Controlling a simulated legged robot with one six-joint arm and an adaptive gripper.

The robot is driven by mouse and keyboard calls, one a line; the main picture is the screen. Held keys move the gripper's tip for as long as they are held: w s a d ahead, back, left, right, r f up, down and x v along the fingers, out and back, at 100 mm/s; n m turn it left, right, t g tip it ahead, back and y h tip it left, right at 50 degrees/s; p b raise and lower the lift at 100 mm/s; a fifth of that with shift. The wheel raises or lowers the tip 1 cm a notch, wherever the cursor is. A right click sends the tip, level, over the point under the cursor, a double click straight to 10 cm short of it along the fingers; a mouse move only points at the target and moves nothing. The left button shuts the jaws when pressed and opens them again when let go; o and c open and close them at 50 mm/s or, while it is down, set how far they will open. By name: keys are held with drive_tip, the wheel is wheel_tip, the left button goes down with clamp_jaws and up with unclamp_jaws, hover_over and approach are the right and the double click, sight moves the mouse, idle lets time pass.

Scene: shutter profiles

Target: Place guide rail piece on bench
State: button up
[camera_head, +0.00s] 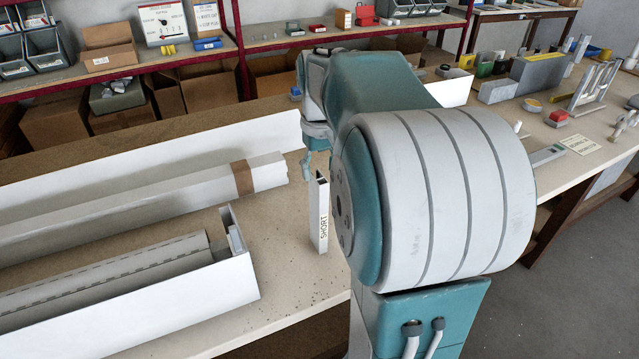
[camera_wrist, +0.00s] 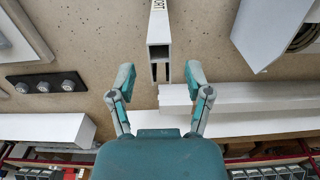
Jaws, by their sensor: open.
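The guide rail piece (camera_head: 320,217) is a narrow white hollow profile with a "SHORT" label. In the head view it appears upright on the bench (camera_head: 287,283), open end up. In the wrist view the rail piece (camera_wrist: 159,32) comes in from the top edge, its hollow end towards my gripper. My gripper (camera_wrist: 159,74) is open, its two teal-tipped fingers spread to either side of that end with gaps. Nothing is held between the fingers. In the head view my arm hides much of the gripper, and one finger shows near the rail's top.
A long white open box (camera_head: 215,287) with profiles lies at the left. A long white profile (camera_head: 130,208) with a brown band lies behind it. A dark strip with round knobs (camera_wrist: 45,83) shows in the wrist view. Bare bench surrounds the rail piece.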

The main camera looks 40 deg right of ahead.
wheel_tip(320, 180, up, 7)
drive_tip(key=shift+r, duration=0.15)
drive_tip(key=s+a+f+n+t, duration=0.1)
drive_tip(key=s+a+f, duration=0.3)
drive_tip(key=a, duration=0.6)
drive_tip(key=s+a+f+n+t, duration=0.1)
drive_tip(key=s+a+f+t, duration=0.3)
drive_tip(key=s+a, duration=0.5)
drive_tip(key=shift+a+f+n+t, duration=0.2)
drive_tip(key=shift+a+n+t, duration=0.1)
drive_tip(key=shift+a, duration=0.5)
drive_tip(key=shift+c, duration=0.6)
